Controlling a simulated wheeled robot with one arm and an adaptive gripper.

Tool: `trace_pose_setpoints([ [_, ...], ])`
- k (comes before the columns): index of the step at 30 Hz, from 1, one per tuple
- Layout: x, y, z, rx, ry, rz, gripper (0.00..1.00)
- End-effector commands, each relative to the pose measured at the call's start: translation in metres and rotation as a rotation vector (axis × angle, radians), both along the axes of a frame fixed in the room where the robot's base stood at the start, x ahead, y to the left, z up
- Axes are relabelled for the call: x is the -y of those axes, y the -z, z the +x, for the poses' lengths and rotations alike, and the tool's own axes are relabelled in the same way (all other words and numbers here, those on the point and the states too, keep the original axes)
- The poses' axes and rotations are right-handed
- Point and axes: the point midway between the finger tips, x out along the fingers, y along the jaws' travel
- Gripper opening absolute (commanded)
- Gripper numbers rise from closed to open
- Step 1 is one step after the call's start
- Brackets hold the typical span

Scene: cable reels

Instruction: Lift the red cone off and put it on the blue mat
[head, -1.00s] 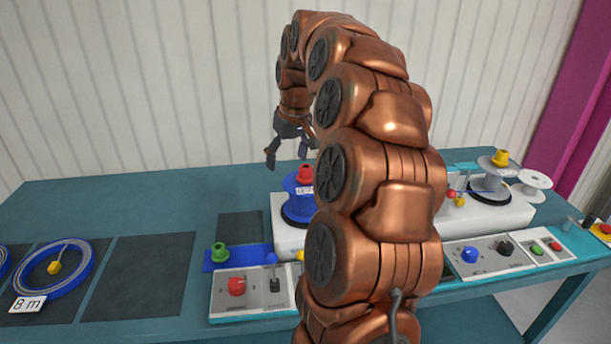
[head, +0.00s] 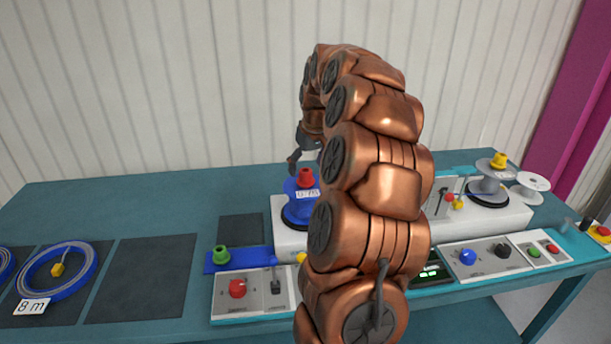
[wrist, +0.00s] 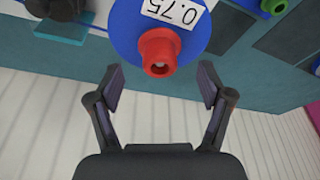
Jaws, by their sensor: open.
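The red cone (head: 306,178) sits on top of the blue reel (head: 297,208), which carries a white label and stands on a white machine. In the wrist view the red cone (wrist: 158,50) shows in front of the blue reel (wrist: 190,25), between and just beyond my fingertips. My gripper (wrist: 161,80) is open and empty. In the head view my gripper (head: 301,158) is just above and behind the cone, partly hidden by my arm. The blue mat (head: 222,262) lies left of the machine with a green cone (head: 221,254) on it; its right part is bare.
A control box with a red knob (head: 237,288) stands in front of the mat. A blue cable coil (head: 35,301) lies at the left, beside an empty dark pad (head: 140,278). A grey reel with a yellow cone (head: 499,161) stands at the right.

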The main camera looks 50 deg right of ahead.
Motion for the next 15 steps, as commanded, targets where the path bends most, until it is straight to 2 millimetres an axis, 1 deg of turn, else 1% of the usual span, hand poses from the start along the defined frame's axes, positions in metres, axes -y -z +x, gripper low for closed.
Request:
trace_pose_setpoints([
  [3,0.001,0.014,0.003,-0.003,-0.001,0.003,0.79],
  [6,0.001,0.022,0.006,-0.002,0.000,0.001,0.79],
  [12,0.002,0.024,0.006,0.000,0.000,0.000,0.79],
  [13,0.002,0.024,0.006,0.000,0.000,0.000,0.78],
  [15,0.002,0.024,0.006,-0.001,0.000,0.001,0.71],
])
